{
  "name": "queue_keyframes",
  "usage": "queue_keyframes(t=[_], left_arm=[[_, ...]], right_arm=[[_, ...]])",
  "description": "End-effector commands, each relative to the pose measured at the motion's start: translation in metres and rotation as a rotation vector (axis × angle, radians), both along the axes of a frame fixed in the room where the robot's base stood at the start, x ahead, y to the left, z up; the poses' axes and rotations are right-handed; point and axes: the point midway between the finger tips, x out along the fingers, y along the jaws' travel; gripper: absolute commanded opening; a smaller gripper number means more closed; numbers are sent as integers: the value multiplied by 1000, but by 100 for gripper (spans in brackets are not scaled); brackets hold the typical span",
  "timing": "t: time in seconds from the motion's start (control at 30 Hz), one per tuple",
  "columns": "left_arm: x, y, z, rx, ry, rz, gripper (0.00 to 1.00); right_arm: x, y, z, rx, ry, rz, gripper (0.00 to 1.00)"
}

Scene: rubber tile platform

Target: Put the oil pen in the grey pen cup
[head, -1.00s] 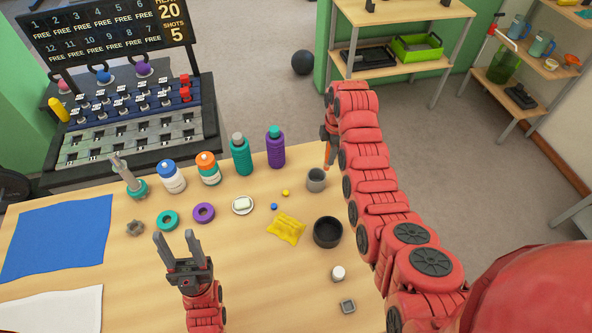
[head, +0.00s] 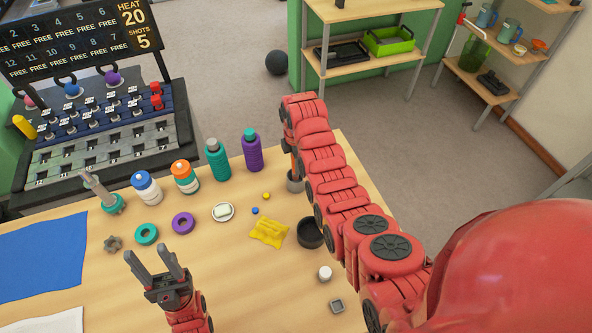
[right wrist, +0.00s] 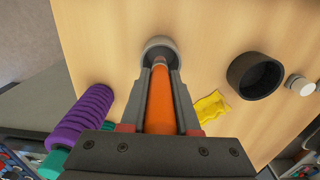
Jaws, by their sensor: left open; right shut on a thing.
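The oil pen (right wrist: 160,105) is an orange rod with a narrower tip. In the right wrist view my right gripper (right wrist: 160,68) is shut on it, and the tip points into the mouth of the grey pen cup (right wrist: 159,43). I cannot tell how deep the tip reaches. In the head view the cup (head: 293,184) stands near the table's far right edge, partly hidden by my right arm. My left gripper (head: 158,262) is open and empty above the front of the table.
A black bowl (head: 308,233) and a yellow cloth (head: 269,233) lie in front of the cup. A purple bottle (head: 252,152) and a teal bottle (head: 217,160) stand to its left. A small white-lidded jar (head: 325,273) stands nearer the front.

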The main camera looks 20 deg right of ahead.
Motion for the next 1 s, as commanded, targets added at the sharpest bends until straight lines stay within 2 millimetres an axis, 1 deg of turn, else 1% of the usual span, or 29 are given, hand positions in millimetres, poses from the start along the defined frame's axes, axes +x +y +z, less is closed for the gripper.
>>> queue_keyframes(t=[0.2, 0.4, 0.47, 0.7, 0.83, 0.87, 1.0], left_arm=[[0, 0, 11, 0, 0, 0, 50], [0, 0, 16, 0, 0, 0, 50], [0, 0, 19, 0, 0, 0, 50], [0, 0, 17, 0, 0, 0, 50], [0, 0, 12, 0, 0, 0, 50], [0, 0, 12, 0, 0, 0, 50], [0, 0, 14, 0, 0, 0, 50]], right_arm=[[-2, 0, -16, 0, 5, 0, 0], [-1, 0, -35, 0, 6, 0, 0], [-1, 0, -36, 1, 4, 0, 0], [-1, 0, -38, 0, 1, 0, 0], [-1, 0, -43, 0, 2, 0, 0], [-1, 0, -42, 0, 1, 0, 32], [-1, 0, -41, 0, 1, 0, 57]])
